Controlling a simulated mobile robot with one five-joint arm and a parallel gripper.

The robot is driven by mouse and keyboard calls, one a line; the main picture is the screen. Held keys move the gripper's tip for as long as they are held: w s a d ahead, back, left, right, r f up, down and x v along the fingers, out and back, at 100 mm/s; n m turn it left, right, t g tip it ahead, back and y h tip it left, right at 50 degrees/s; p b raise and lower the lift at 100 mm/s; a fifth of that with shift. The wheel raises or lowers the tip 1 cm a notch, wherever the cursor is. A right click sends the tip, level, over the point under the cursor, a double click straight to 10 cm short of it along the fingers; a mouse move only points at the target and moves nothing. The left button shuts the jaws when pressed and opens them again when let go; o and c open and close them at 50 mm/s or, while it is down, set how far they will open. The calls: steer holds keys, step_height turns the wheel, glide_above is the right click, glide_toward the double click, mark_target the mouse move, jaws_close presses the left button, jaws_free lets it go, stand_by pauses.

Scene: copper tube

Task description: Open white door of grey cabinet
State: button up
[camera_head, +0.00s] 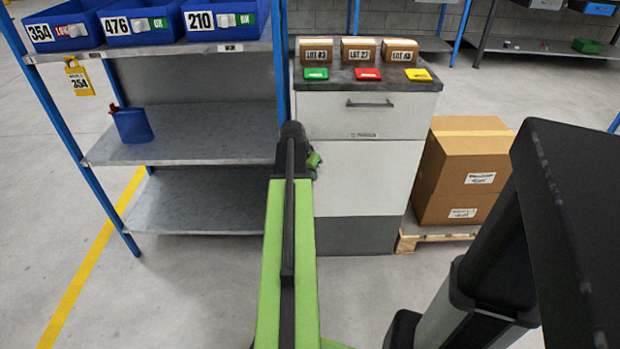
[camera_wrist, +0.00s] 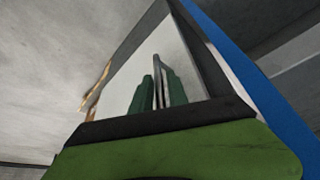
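The grey cabinet (camera_head: 367,117) stands ahead, with a drawer on top and its white door (camera_head: 368,178) below. The door looks closed in the head view. My green arm reaches toward the cabinet's left edge; my gripper (camera_head: 315,161) shows only partly there, at the door's upper left. In the wrist view, its two dark green fingers (camera_wrist: 158,92) stand before the white door panel (camera_wrist: 128,72). A thin grey bar (camera_wrist: 157,68), apparently the door handle, shows between the fingers. I cannot tell whether they touch it. In the head view my arm hides the handle.
A blue-posted shelf (camera_head: 200,133) stands close on the cabinet's left. Cardboard boxes (camera_head: 465,170) on a pallet (camera_head: 440,233) stand close on its right. Small lot boxes (camera_head: 365,50) and coloured trays sit on the cabinet top. The floor in front of the door is clear.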

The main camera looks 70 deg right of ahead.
steer(key=shift+c, duration=0.2)
jaws_close()
steer(key=shift+w, duration=0.1)
stand_by(1.0)
